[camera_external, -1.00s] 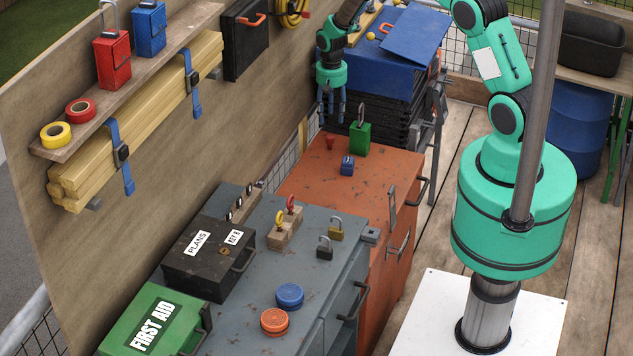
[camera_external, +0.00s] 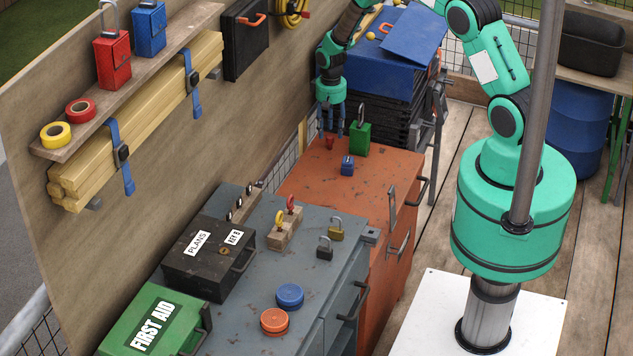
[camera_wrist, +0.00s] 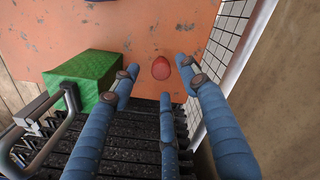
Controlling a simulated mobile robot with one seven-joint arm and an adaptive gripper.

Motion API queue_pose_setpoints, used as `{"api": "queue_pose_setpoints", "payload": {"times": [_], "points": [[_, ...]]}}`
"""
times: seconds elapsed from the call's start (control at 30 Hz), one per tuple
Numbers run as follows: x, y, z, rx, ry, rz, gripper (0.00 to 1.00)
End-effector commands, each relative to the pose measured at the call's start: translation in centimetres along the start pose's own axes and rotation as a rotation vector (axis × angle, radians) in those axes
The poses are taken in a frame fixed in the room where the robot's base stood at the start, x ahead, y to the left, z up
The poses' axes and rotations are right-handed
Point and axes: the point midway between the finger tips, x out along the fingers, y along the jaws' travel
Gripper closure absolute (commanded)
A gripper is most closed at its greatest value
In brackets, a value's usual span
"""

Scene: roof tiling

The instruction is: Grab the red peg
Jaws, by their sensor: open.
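The red peg (camera_external: 329,142) stands on the orange cabinet top near its back edge, by the wall. In the wrist view it is a small red round shape (camera_wrist: 161,68) just beyond the fingertips, between the two outer ones. My gripper (camera_external: 333,130) points down with its blue fingers around and just above the peg. In the wrist view my gripper (camera_wrist: 160,85) has its fingers spread apart, with nothing between them but the peg ahead. Whether any finger touches the peg, I cannot tell.
A green padlock-like block (camera_external: 359,139) with a metal shackle stands close to the right of my fingers. Black stacked crates (camera_external: 385,115) stand behind, and a wire grid (camera_wrist: 232,35) runs alongside.

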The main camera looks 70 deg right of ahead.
Motion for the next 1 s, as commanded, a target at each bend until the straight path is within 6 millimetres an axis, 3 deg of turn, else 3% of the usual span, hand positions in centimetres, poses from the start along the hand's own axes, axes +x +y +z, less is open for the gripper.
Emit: {"api": "queue_pose_setpoints", "payload": {"times": [0.2, 0.37, 0.97, 1.0], "points": [[2.8, -0.2, 0.0, 0.0, -0.003, 0.0, 0.55], [4.0, -0.2, -0.1, 0.0, 0.0, 0.0, 0.55], [4.1, -0.2, -0.1, 0.0, 0.0, 0.0, 0.55], [4.1, -0.2, -0.1, 0.0, 0.0, 0.0, 0.63]]}}
